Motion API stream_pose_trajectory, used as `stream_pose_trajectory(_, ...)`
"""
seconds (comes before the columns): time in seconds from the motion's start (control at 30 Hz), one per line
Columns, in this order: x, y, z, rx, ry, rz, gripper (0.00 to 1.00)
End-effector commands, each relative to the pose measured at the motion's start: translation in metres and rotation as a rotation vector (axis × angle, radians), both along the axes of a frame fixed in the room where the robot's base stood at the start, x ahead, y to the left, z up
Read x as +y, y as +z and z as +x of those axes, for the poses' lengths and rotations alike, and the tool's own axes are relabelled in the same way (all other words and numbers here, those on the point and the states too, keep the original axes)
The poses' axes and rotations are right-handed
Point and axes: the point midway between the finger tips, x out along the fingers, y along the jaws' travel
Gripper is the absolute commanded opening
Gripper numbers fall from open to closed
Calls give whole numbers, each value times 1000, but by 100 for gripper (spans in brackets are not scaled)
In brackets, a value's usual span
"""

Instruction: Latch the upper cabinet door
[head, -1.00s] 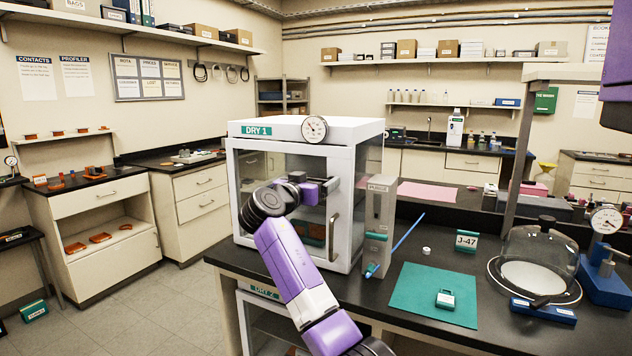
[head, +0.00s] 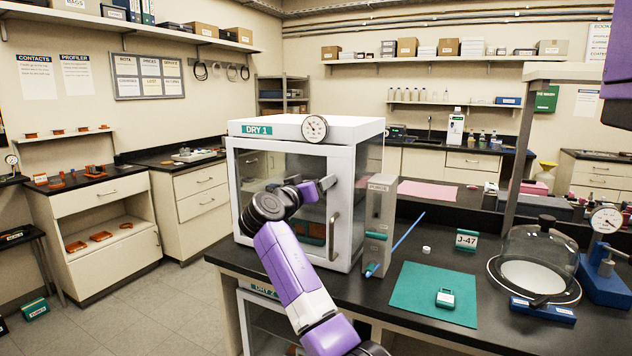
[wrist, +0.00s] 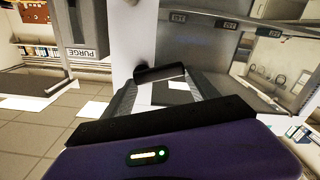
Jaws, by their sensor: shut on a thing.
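The upper cabinet, a white box labelled DRY 1 (head: 290,128), stands on the dark bench. Its glass-fronted door (head: 345,215) looks shut against the body and has a curved upright handle (head: 333,237) on its right side. My gripper (head: 326,184) is at the upper right of the door front, above that handle. In the wrist view my gripper (wrist: 162,82) is shut on a short dark latch lever (wrist: 160,73) against the white door frame. My arm hides part of the glass, and the latch is too small to read in the head view.
Farther right are a green mat (head: 420,290) with a small teal-and-white item and a glass dome (head: 535,255). A round gauge (head: 314,128) is at the cabinet's top front.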

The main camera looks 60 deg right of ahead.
Motion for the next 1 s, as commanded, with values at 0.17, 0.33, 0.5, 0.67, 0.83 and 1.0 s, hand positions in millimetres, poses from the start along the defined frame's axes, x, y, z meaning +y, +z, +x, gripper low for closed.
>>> stream_pose_trajectory(0.17,0,-4,0,168,0,-11,28)
stream_pose_trajectory(0.33,0,-8,-2,330,1,-25,28)
stream_pose_trajectory(0.5,0,-12,-4,492,0,-36,28)
stream_pose_trajectory(0.67,0,-15,-6,643,1,-49,28)
stream_pose_trajectory(0.83,-1,-18,-9,803,1,-62,28)
stream_pose_trajectory(1.0,-1,-22,-12,951,1,-73,28)
